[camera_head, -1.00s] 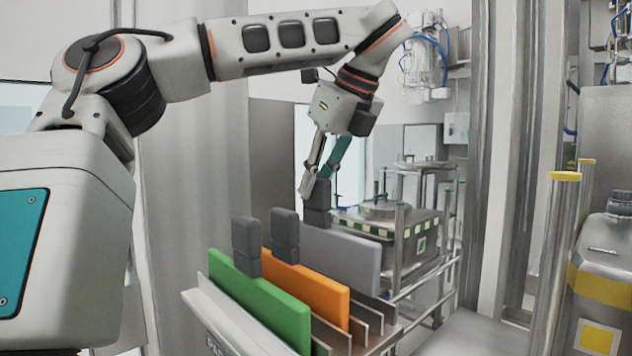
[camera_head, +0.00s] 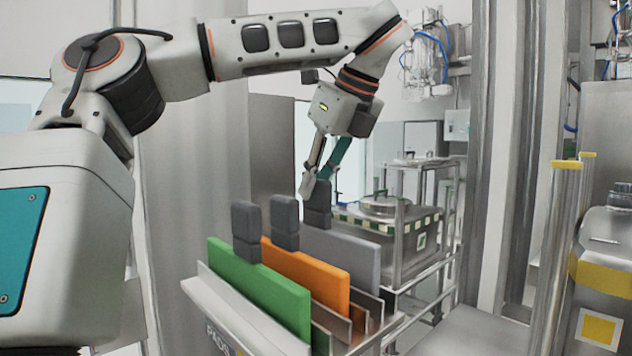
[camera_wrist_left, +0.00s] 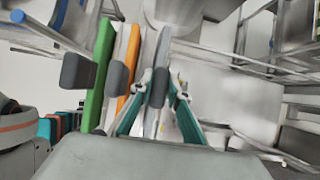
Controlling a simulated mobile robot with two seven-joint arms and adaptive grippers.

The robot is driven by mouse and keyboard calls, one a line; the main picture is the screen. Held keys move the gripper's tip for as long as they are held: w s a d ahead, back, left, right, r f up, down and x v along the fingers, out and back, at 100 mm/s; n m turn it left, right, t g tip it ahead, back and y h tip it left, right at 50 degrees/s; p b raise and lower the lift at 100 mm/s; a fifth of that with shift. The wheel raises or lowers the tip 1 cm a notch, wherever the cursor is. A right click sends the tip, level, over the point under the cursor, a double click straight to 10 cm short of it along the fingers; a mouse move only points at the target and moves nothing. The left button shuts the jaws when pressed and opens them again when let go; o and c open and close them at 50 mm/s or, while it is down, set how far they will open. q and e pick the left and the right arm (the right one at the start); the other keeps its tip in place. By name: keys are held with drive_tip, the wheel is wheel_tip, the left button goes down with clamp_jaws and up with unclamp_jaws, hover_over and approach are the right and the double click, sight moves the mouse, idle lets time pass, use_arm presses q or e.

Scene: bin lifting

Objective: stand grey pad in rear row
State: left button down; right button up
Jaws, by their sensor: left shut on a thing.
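The grey pad (camera_head: 352,256) stands upright at the back of the slotted rack (camera_head: 222,309), behind the orange pad (camera_head: 318,286) and the green pad (camera_head: 270,300). Its dark handle (camera_head: 318,205) sticks up at its left end. My left gripper (camera_head: 316,190) is above it, shut on that handle. The left wrist view shows the fingers (camera_wrist_left: 160,92) on both sides of the handle, with the grey pad (camera_wrist_left: 157,55) edge-on beyond. The pad's lower edge is hidden by the orange pad and the dividers. My right gripper is not in view.
Rack dividers (camera_head: 375,310) show at the right end of the pads. A metal vessel (camera_head: 400,225) on a railed frame stands behind. A container with a yellow band (camera_head: 605,280) and yellow-capped posts (camera_head: 566,164) are at the right.

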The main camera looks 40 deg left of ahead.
use_arm(q)
drive_tip(key=shift+f+b, duration=0.65)
drive_tip(key=shift+f, duration=0.3)
idle(0.4)
drive_tip(key=c, duration=1.8)
unclamp_jaws()
drive_tip(key=shift+c, duration=0.2)
drive_tip(key=v, duration=1.2)
drive_tip(key=shift+w, duration=0.1)
